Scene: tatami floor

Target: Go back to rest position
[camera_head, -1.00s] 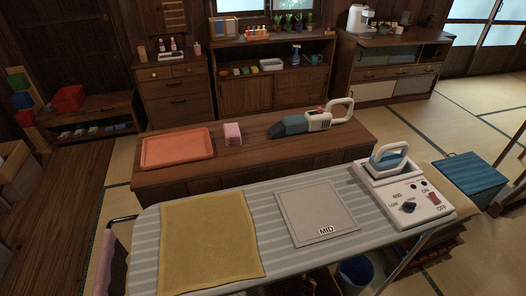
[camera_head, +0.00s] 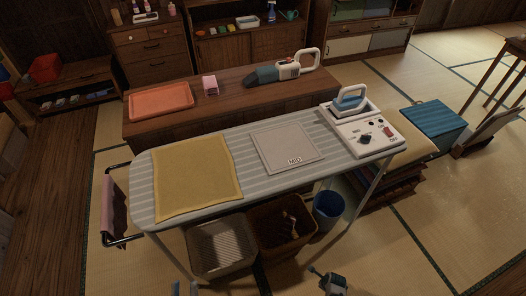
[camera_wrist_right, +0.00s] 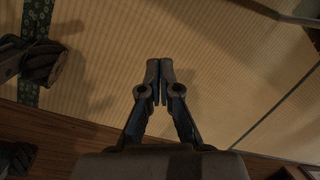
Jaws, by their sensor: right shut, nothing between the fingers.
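My left gripper (camera_head: 184,289) shows only as small bluish tips at the bottom edge of the head view, left of centre. Most of it is cut off, so its opening is unclear. My right gripper (camera_head: 328,281) is low in the head view, in front of the ironing board and above the tatami. In the right wrist view, my right gripper (camera_wrist_right: 159,80) has its fingertips together, with nothing between them, over tatami. Both grippers are apart from the ironing board (camera_head: 215,140) and the things on it.
The board bears a yellow cloth (camera_head: 195,175), a grey MID pad (camera_head: 286,147) and an iron (camera_head: 350,101) on its control base. Below stand two baskets (camera_head: 222,248) (camera_head: 282,226) and a blue bin (camera_head: 328,211). Behind is a low table (camera_head: 230,109). Tatami is free at the lower right.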

